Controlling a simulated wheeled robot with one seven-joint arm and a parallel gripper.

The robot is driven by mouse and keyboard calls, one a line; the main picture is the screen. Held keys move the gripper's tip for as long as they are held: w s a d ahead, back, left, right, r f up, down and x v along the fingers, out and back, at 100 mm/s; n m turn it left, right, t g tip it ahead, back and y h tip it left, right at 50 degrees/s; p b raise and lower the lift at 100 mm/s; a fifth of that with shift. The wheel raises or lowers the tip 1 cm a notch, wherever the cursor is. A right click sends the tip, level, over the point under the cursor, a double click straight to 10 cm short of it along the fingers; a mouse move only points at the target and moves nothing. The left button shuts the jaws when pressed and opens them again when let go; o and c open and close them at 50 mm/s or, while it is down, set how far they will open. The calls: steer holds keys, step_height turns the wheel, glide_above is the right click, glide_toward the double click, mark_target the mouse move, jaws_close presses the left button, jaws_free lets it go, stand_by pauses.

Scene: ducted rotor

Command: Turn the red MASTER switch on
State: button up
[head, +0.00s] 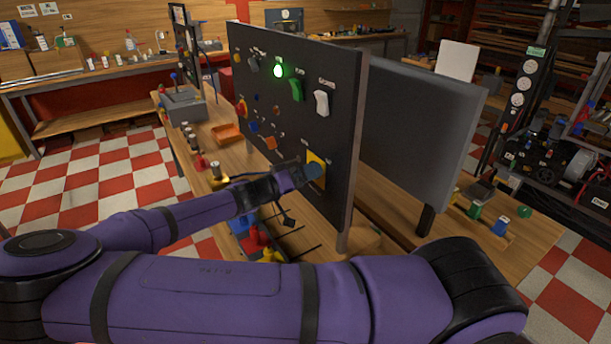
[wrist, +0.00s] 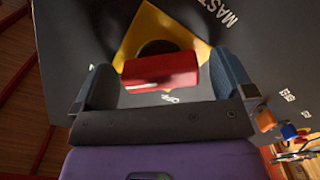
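The red MASTER switch handle (wrist: 160,71) shows in the wrist view as a red bar in front of a dark round base on a yellow plate (wrist: 146,28). Part of the word MASTER is printed on the panel beside it. My gripper (wrist: 165,80) has its two blue-grey fingers apart, one on each side of the red bar. A small gap shows at the right finger; I cannot tell whether the left finger touches. In the head view the yellow plate (head: 316,160) is at the panel's lower right, and my gripper (head: 308,176) is in front of it, hiding the red handle.
The dark upright panel (head: 335,115) carries a lit green lamp (head: 278,70), a green switch (head: 296,89) and a white switch (head: 321,103). An orange tray (head: 227,133) and a grey box (head: 184,105) are on the bench left of it. A grey board (head: 420,130) stands behind.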

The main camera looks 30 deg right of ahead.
steer(key=a, duration=1)
steer(key=shift+a, duration=0.4)
steer(key=s+d+n+g+y, duration=0.1)
steer(key=s+d+g+y, duration=0.3)
steer(key=s+y, duration=0.3)
steer(key=s+r+n+t+y, duration=0.4)
steer(key=s+r, duration=0.5)
steer(key=r, duration=0.4)
steer(key=s+r+n+t+y, duration=0.4)
steer(key=s+r+y, duration=0.3)
steer(key=r, duration=0.7)
steer(key=shift+s+t, duration=0.7)
steer(key=shift+s, duration=0.55)
